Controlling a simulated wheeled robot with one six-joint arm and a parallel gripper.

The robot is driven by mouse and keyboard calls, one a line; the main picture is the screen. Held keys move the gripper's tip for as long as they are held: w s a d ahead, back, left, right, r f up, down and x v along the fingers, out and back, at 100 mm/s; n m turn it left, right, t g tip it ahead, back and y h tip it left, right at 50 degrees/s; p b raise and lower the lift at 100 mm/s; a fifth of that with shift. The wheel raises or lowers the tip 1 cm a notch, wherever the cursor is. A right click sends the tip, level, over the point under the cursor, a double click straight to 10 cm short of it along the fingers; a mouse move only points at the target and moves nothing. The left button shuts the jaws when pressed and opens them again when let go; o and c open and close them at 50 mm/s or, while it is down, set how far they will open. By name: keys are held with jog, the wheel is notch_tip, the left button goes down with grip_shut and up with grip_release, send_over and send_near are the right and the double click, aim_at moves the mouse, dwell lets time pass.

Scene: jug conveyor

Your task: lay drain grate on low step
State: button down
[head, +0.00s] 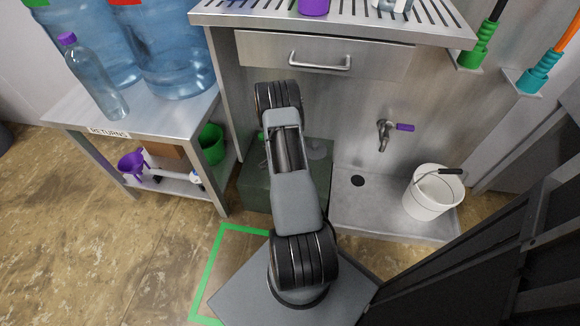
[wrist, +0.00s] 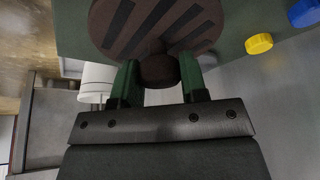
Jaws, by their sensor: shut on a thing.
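In the wrist view, the drain grate (wrist: 190,22) is a round brown disc with dark slots and a knob (wrist: 159,70). My gripper (wrist: 160,78) has green fingers shut on this knob. The dark green surface of what looks like the low step (wrist: 240,28) lies behind the grate; I cannot tell whether they touch. In the head view, the low step (head: 256,188) is a dark green block beside the basin, partly covered by my arm. My arm hides the gripper and most or all of the grate there.
A steel basin (head: 345,212) with a dark drain hole (head: 357,181) and a white bucket (head: 433,192) lies right of the step. A tap (head: 385,134) sits above it. The returns table (head: 165,119) stands left. A yellow cap (wrist: 259,43) and blue cap (wrist: 304,13) show in the wrist view.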

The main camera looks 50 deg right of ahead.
jog(key=shift+w+d+f, duration=0.15)
jog(key=shift+w+f, duration=0.15)
jog(key=shift+f, duration=0.15)
jog(key=shift+f+b, duration=0.55)
jog(key=shift+f, duration=0.8)
jog(key=shift+f+b, duration=0.15)
jog(key=shift+b, duration=0.15)
jog(key=c, duration=0.7)
grip_release()
jog(key=shift+o, duration=0.2)
